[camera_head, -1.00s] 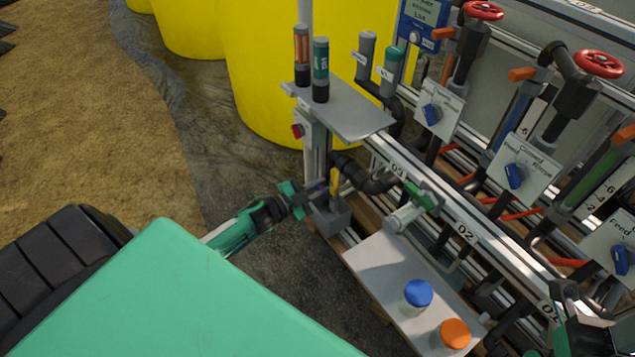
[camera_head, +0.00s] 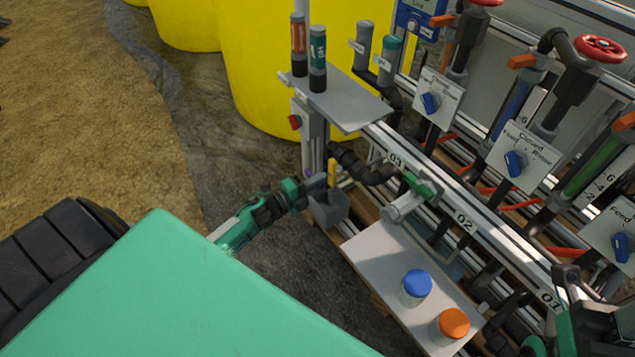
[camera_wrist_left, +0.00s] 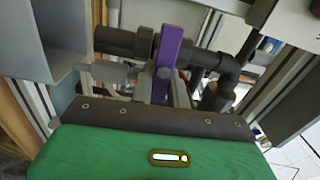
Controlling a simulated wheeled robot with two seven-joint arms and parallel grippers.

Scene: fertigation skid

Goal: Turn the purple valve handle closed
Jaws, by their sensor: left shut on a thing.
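The purple valve handle (camera_wrist_left: 172,50) stands up in the middle of the left wrist view, in front of a black pipe with an elbow. Its lower end is between the fingers of my left gripper (camera_wrist_left: 161,85), which is shut on it. In the head view the left gripper (camera_head: 312,187) is at the left end of the skid, beside a yellow upright piece (camera_head: 332,173). The handle is almost wholly hidden by the gripper there. My right gripper (camera_head: 580,315) is partly in view at the lower right; its jaws cannot be made out.
A grey shelf (camera_head: 355,108) with two dark bottles is above the left gripper. A pale tray (camera_head: 375,262) with a blue-capped jar (camera_head: 416,287) and an orange-capped jar (camera_head: 451,326) is to its right. A grey box (camera_head: 328,210) is just below. Yellow tanks (camera_head: 265,85) stand behind.

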